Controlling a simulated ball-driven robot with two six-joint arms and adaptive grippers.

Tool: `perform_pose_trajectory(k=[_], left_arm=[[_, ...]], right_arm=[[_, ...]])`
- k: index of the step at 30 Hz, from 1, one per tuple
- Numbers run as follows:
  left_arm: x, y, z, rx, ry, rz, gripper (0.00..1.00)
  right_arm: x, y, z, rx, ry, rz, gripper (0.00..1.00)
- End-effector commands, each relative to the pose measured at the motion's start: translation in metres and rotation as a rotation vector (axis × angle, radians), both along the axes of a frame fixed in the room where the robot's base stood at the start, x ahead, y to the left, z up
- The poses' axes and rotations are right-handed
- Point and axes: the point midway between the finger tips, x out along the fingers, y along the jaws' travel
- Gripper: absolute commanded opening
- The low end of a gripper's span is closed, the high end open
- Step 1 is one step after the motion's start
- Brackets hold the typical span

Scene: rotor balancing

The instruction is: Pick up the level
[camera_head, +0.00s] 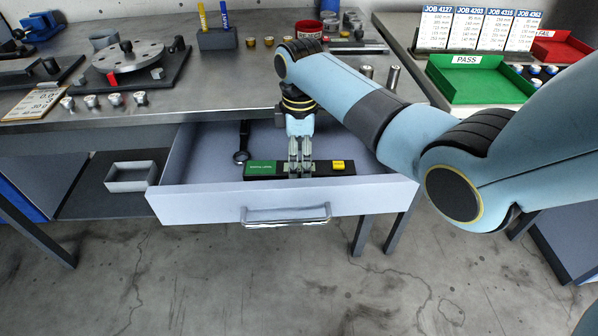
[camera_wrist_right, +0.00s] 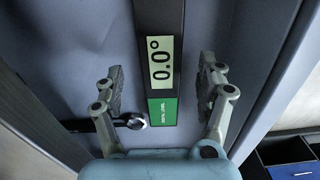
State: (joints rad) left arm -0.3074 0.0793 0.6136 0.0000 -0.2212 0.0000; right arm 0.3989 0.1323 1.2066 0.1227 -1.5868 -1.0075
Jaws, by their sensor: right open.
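The level (camera_head: 265,171) is a dark bar with a green end and a yellow label, lying in the open drawer (camera_head: 376,190) in the head view. In the right wrist view the level (camera_wrist_right: 162,108) shows a display reading 0.0° and a green end. My right gripper (camera_head: 300,172) is over the middle of the level. In the right wrist view its two open fingers (camera_wrist_right: 160,90) stand on either side of the level, with a gap on each side. Whether they reach down to its height is hard to tell. My left gripper is not in view.
A wrench-like tool (camera_head: 242,150) lies in the drawer beside the level's green end. The drawer's front wall with its handle (camera_head: 286,217) is close by. The bench (camera_head: 205,95) above holds a rotor disc (camera_head: 128,57) and small weights. A green PASS tray (camera_head: 475,82) stands at right.

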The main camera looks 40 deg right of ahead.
Motion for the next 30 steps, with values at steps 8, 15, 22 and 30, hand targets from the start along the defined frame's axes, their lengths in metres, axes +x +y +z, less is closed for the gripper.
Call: perform_pose_trajectory(k=[8,15,22,30], left_arm=[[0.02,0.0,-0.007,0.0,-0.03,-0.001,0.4],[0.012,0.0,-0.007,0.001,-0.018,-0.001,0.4],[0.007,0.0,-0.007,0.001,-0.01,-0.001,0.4],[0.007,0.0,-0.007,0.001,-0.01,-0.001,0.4]], right_arm=[[-0.001,0.001,-0.029,0.001,0.001,0.0,0.73],[-0.001,0.001,-0.028,0.0,0.0,0.0,0.65],[-0.001,0.001,-0.028,0.0,0.0,0.0,0.35],[-0.001,0.001,-0.028,0.0,0.0,0.0,0.0]])
